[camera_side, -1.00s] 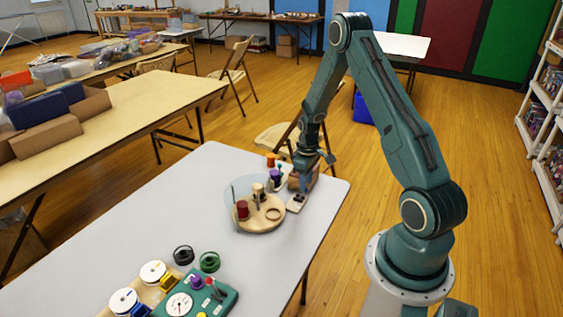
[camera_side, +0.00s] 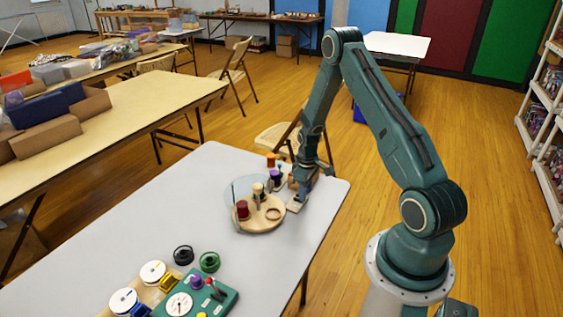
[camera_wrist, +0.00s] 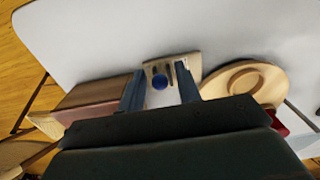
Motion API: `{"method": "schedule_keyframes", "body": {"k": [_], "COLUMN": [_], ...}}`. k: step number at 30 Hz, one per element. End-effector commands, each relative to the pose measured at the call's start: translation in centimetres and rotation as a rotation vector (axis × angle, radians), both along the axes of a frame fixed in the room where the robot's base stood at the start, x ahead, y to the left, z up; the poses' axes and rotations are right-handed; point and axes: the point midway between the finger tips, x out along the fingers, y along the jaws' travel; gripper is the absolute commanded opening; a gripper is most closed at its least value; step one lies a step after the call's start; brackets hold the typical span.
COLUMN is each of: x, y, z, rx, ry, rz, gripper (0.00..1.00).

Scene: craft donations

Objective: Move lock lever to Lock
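A small pale plate (camera_side: 295,206) lies on the grey table beside the round wooden base. In the wrist view the plate (camera_wrist: 186,62) has dark slots and a round blue knob (camera_wrist: 159,82), which looks like the lever's end. I cannot read any Lock marking. My gripper (camera_side: 299,194) points down over the plate. In the wrist view its two fingers (camera_wrist: 160,70) stand apart, one on each side of the blue knob, with gaps showing between. The knob's height relative to the fingertips is unclear.
The round wooden base (camera_side: 257,225) with spools and a clear upright panel stands just left of the plate. A brown box (camera_wrist: 92,101) is close on the gripper's other side. A green control box (camera_side: 201,298) sits at the table's front. The table's middle is mostly clear.

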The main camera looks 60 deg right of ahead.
Motion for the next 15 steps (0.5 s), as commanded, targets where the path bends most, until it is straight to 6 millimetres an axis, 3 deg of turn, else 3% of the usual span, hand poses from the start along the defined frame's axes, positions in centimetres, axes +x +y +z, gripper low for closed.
{"method": "schedule_keyframes", "body": {"k": [3, 7, 15], "x": [0.0, 0.0, 0.2], "y": [-0.01, -0.01, -0.02], "z": [0.02, 0.02, 0.09], "rx": [0.0, 0.0, -0.001], "ry": [0.0, 0.0, -0.001], "rz": [0.0, 0.0, 0.0], "gripper": [0.3, 0.04, 0.04]}}
